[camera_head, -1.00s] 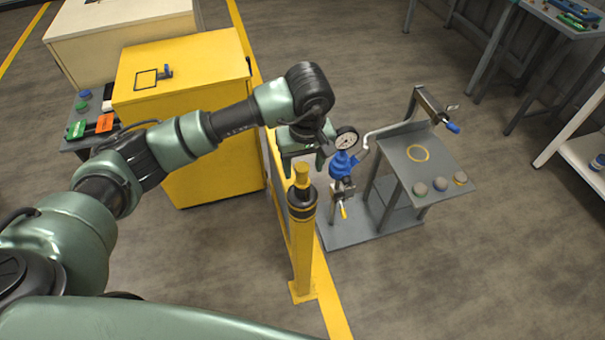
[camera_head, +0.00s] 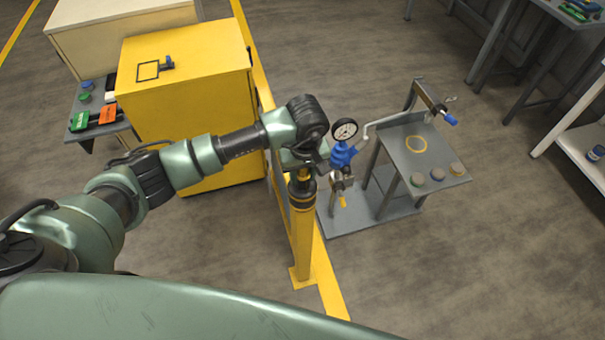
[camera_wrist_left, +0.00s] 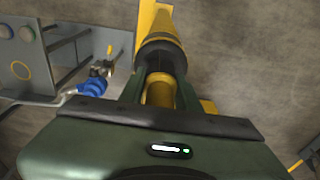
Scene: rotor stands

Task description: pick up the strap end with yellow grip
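The yellow grip (camera_head: 302,175) sits at the top of a yellow post (camera_head: 302,240), above the post's black head. My left gripper (camera_head: 301,166) is at the post's top and partly hides the grip. In the left wrist view the grip (camera_wrist_left: 161,92) lies between the two spread fingers of my left gripper (camera_wrist_left: 160,88), in front of the black head (camera_wrist_left: 161,55). The fingers look open around it; contact cannot be made out. The strap itself cannot be made out. My right gripper is not in view.
A yellow cabinet (camera_head: 190,105) stands left of the post. Just right is a grey stand (camera_head: 370,218) with a blue valve (camera_head: 342,155), a gauge (camera_head: 344,130) and a grey plate (camera_head: 420,150). Open floor lies at the lower right.

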